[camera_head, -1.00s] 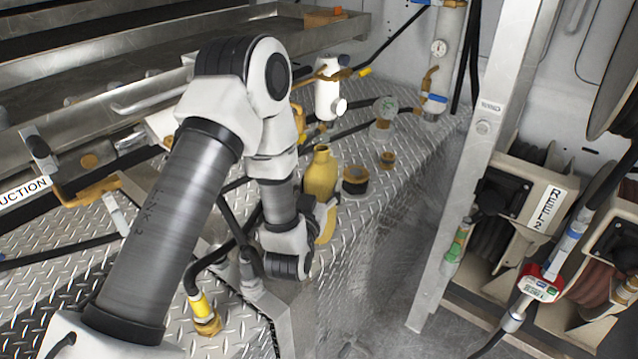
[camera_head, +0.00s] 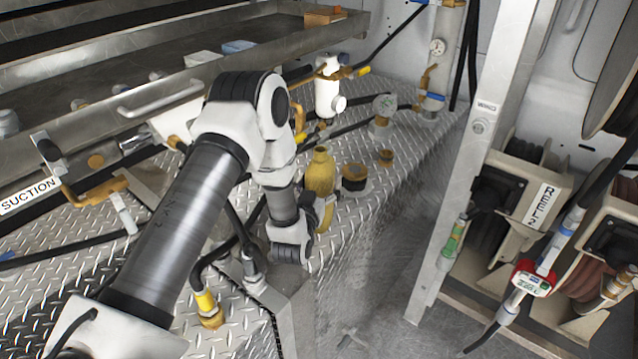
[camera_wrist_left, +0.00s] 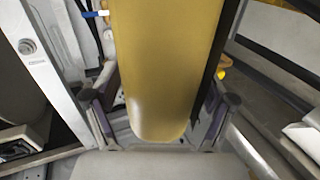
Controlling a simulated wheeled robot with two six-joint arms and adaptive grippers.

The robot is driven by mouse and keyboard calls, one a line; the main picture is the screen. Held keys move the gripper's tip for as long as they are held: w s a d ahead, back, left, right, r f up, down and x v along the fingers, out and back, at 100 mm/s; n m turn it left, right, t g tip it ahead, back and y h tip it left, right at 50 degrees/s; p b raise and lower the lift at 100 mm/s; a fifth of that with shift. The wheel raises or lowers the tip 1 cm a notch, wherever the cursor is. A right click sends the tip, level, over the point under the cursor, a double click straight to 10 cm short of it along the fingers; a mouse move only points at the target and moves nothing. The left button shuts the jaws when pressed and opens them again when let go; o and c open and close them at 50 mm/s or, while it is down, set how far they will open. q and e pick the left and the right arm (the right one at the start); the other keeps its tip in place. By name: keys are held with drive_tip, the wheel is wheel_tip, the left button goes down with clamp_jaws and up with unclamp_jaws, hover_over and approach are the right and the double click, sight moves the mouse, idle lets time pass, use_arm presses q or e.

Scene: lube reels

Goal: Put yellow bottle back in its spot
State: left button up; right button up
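The yellow bottle (camera_head: 320,173) stands upright, or nearly so, over the diamond-plate deck in the middle of the head view. Its lower part is partly hidden by my left gripper. In the left wrist view the bottle (camera_wrist_left: 170,65) fills the middle, with its rounded end towards the bottom of the picture. My left gripper (camera_head: 322,208) is at the bottle's lower part, one finger on each side of it in the wrist view. Whether the fingers press on it or only stand close beside it I cannot tell. My right gripper is not in view.
A dark-banded jar (camera_head: 354,178) stands close to the right of the bottle. A small brass fitting (camera_head: 385,157) and a clear container (camera_head: 383,110) are behind. A white valve body (camera_head: 327,95) and black hoses lie behind the bottle. A metal post (camera_head: 465,165) rises at right.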

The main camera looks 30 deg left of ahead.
use_arm(q)
drive_tip(key=shift+r, duration=0.15)
drive_tip(key=b+v, duration=0.3)
drive_tip(key=v, duration=0.9)
